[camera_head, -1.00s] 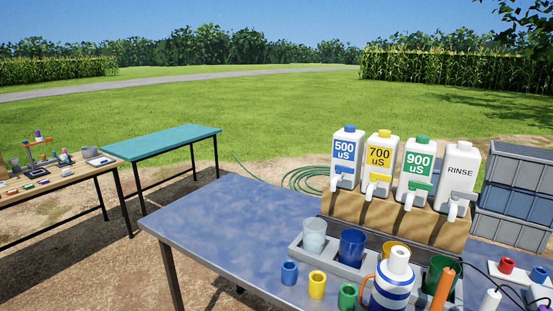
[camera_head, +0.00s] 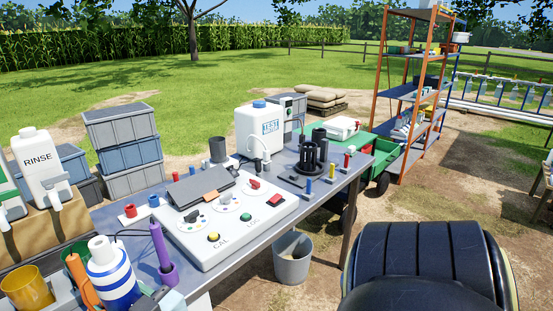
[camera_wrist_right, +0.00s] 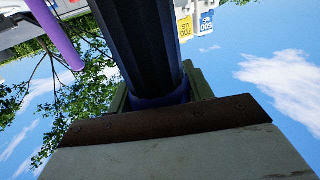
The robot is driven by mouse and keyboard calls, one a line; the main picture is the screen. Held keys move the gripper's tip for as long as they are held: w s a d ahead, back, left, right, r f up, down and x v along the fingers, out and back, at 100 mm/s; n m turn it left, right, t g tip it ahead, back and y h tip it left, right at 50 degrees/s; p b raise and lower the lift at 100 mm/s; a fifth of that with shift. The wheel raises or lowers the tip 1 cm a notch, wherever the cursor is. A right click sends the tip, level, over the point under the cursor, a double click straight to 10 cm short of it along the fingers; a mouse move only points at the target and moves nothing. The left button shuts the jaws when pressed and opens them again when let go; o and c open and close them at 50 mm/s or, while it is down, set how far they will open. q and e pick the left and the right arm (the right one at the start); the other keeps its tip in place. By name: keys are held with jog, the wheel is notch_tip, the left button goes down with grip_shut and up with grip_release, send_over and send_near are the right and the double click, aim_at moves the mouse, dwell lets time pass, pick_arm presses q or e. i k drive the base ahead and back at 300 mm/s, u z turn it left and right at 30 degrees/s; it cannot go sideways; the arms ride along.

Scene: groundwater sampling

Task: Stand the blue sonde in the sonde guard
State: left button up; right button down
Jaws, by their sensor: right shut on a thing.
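My right gripper (camera_wrist_right: 158,98) is shut on a dark cylinder with a blue band, the blue sonde (camera_wrist_right: 140,45), in the right wrist view. The sonde runs up out of that picture, so its far end is hidden. In the head view I cannot make out the sonde. A black cage-like stand that looks like the sonde guard (camera_head: 312,157) stands upright at the far right end of the table (camera_head: 328,188), well away from the purple sonde. I see nothing standing in it clearly. My left gripper is not in view.
A purple sonde (camera_head: 160,246) stands in a purple holder near the front; it also shows in the right wrist view (camera_wrist_right: 55,30). Small coloured cylinders stand around the guard. A bucket (camera_head: 292,260) is below.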

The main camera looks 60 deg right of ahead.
aim_at(308, 167)
jog(key=z, duration=2.65)
jog(key=k, duration=0.5)
jog(key=z, duration=0.95)
jog(key=i, duration=1.15)
jog(key=u, duration=0.4)
jog(key=i, duration=0.85)
jog(key=u, duration=1.25)
jog(key=i, duration=0.6)
jog(key=u, duration=0.6)
